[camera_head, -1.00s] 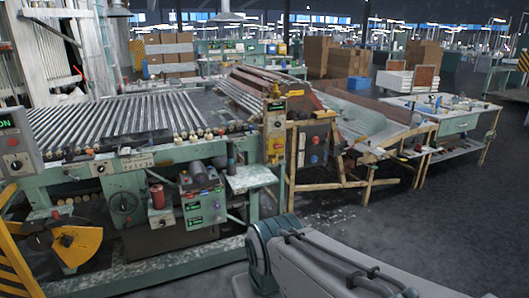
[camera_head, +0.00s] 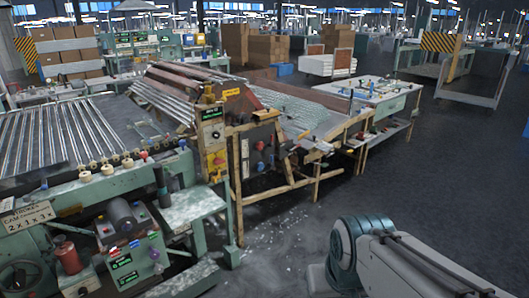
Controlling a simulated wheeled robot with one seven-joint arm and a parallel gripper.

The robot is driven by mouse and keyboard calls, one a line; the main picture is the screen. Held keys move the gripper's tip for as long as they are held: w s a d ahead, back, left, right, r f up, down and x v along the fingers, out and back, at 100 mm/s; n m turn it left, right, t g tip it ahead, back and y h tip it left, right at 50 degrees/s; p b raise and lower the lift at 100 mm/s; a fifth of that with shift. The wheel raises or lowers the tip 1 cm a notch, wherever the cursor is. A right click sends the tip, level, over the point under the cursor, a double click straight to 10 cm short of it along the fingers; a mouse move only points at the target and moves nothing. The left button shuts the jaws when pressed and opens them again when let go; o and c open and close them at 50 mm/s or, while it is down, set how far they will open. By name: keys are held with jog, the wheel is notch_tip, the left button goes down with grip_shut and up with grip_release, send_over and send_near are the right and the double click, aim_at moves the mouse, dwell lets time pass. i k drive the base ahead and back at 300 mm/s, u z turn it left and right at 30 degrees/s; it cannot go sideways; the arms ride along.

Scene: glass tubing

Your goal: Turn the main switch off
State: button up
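No part is clearly labelled as the main switch. A yellow control post (camera_head: 212,150) with a small green display stands at the end of the roller machine, left of centre. Beside it is a dark control box (camera_head: 259,150) with a red knob below. A small box with green displays (camera_head: 125,262) sits low on the machine at lower left. My arm link shows at lower right, well apart from these controls. My gripper is not in view.
The green roller machine (camera_head: 60,135) fills the left side. A wooden-legged bench (camera_head: 290,170) with tubing and a white-topped table (camera_head: 365,95) stand behind. Stacked cartons (camera_head: 270,48) are farther back. Dark floor (camera_head: 440,170) is open at right.

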aim_at(217, 161)
jog(key=z, duration=0.2)
jog(key=i, duration=1.05)
jog(key=u, duration=1)
jog(key=i, duration=0.9)
jog(key=u, duration=0.85)
